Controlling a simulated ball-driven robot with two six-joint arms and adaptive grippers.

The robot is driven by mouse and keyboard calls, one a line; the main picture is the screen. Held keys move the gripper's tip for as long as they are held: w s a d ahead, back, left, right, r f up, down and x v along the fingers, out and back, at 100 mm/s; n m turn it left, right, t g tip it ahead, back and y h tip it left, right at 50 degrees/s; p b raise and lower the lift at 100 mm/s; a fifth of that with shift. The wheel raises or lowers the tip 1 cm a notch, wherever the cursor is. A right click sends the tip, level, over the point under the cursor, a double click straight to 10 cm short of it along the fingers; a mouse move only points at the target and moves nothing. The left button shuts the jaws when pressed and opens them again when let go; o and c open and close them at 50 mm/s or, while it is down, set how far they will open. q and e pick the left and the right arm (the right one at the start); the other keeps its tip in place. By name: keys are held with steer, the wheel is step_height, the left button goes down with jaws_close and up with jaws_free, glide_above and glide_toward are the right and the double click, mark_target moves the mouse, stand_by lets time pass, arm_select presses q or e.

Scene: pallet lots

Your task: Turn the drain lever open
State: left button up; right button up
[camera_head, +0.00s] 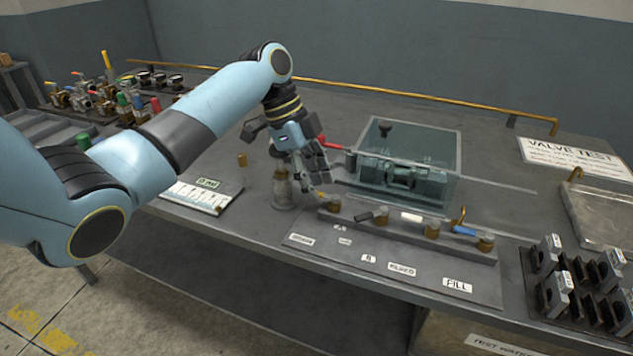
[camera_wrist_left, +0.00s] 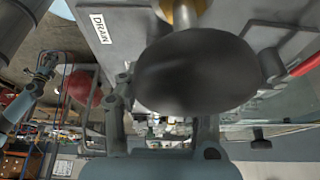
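My left gripper (camera_head: 316,186) points down at the left end of the valve panel (camera_head: 400,262). The leftmost valve (camera_head: 334,204) is a brass fitting just beside its fingertips. In the left wrist view, a white DRAIN label (camera_wrist_left: 101,28) lies by a brass stem (camera_wrist_left: 184,10). A large dark rounded handle end (camera_wrist_left: 196,72) fills the space between the spread fingers (camera_wrist_left: 196,92) and hides most of the valve. I cannot tell whether the fingers touch it. My right gripper is not in view.
More levers stand to the right: dark (camera_head: 365,216), white (camera_head: 411,217) and blue (camera_head: 464,230). A clear box (camera_head: 420,150) and a red lever (camera_head: 330,144) lie behind. A small bottle-like metal part (camera_head: 283,190) stands close left of the gripper. Dark holders (camera_head: 575,290) sit at right.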

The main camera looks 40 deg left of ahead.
arm_select(q)
steer(key=shift+d+f, duration=0.2)
steer(key=shift+f, duration=0.15)
jaws_close()
